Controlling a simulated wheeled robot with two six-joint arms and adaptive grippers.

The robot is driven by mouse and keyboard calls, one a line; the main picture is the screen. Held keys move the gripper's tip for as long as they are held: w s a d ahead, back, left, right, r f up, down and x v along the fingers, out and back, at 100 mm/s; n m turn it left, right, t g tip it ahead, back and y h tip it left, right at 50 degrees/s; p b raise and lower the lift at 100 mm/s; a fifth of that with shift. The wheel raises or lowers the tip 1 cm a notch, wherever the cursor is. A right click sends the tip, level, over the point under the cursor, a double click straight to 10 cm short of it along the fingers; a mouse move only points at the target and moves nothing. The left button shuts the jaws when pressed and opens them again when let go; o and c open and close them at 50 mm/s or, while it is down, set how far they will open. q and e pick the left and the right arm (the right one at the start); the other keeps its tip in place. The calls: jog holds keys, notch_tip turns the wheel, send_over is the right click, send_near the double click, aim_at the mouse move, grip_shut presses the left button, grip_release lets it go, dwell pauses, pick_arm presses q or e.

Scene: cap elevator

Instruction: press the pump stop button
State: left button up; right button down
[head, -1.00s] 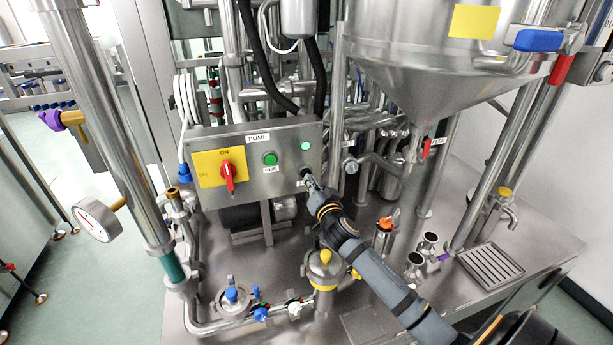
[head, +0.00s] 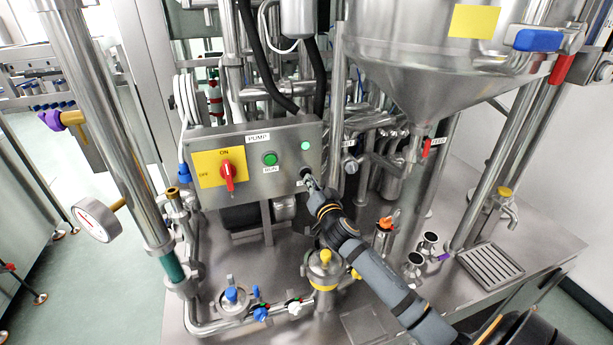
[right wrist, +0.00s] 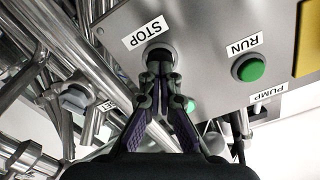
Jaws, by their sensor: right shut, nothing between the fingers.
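The pump control box (head: 262,188) is a grey metal panel in the middle of the head view. Its stop button (head: 306,172) is a dark round button at the lower right of the panel. In the right wrist view the stop button (right wrist: 159,48) sits beside the STOP label (right wrist: 145,32), partly hidden by my fingers. My right gripper (head: 312,183) is shut and empty, with its tips at the button's face. In the right wrist view the closed tips (right wrist: 160,62) overlap the button; I cannot tell whether it is pushed in. My left gripper is not in view.
The green RUN button (head: 270,159), a green lamp (head: 306,146) and a red rotary switch (head: 228,175) on a yellow plate share the panel. A steel hopper (head: 420,70) stands right of it.

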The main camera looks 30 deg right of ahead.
jog(key=shift+b+x, duration=0.3)
jog(key=shift+x, duration=0.5)
dwell(0.9)
jog(key=shift+s, duration=0.1)
jog(key=shift+b+v, duration=0.6)
jog(key=shift+v, duration=2.05)
